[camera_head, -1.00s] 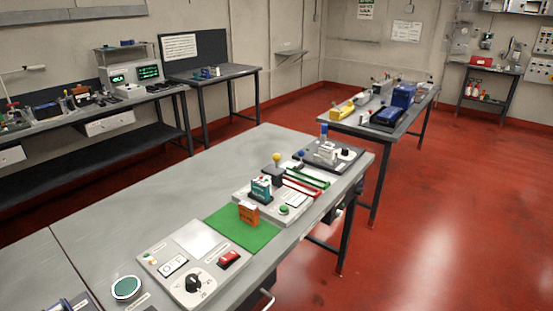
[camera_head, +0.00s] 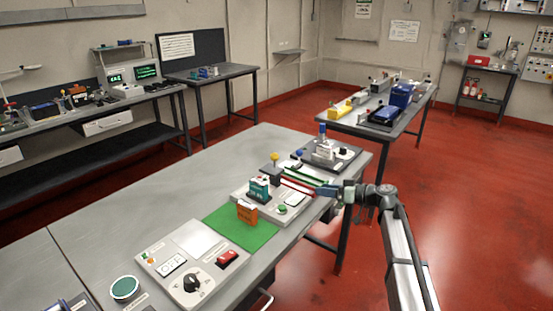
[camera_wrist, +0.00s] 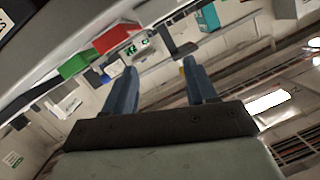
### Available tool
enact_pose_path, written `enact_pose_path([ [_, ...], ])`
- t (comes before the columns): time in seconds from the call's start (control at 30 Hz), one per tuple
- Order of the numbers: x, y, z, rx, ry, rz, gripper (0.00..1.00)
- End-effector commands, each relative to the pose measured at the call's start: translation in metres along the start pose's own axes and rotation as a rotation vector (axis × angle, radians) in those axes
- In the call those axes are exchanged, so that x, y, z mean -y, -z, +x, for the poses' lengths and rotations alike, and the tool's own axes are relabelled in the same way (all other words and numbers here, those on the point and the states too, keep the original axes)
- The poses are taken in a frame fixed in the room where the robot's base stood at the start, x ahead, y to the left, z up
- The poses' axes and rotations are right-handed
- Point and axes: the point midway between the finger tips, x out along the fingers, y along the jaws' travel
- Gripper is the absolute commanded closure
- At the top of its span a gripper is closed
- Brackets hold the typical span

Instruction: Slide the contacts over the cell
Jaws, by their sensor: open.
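My gripper (camera_head: 326,190) is at the right edge of the near bench, beside the ends of the red and green rails. In the wrist view its two blue fingers (camera_wrist: 159,66) are apart with nothing between them. A teal and white cell block (camera_head: 259,188) stands upright on a grey base, left of the gripper. An orange block (camera_head: 247,212) stands on a green mat. A yellow-knobbed part (camera_head: 275,160) stands behind the rails. I cannot tell clearly which parts are the contacts. A teal block (camera_wrist: 208,16) shows at the top of the tilted wrist view.
The red rail (camera_head: 298,187) and green rail (camera_head: 305,174) lie near the gripper. A dark-based fixture with a blue-topped post (camera_head: 322,131) stands behind them. A panel with a black dial (camera_head: 191,281) is at the front. The bench's left side (camera_head: 150,190) is clear.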

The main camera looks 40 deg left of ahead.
Motion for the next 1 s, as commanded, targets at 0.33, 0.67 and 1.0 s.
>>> enact_pose_path([
  [0.33,0.027,0.085,0.053,-0.176,0.121,-0.154,0.44],
  [0.67,0.033,0.092,0.096,-0.176,0.123,-0.154,0.44],
  [1.0,0.040,0.101,0.153,-0.175,0.122,-0.153,0.44],
])
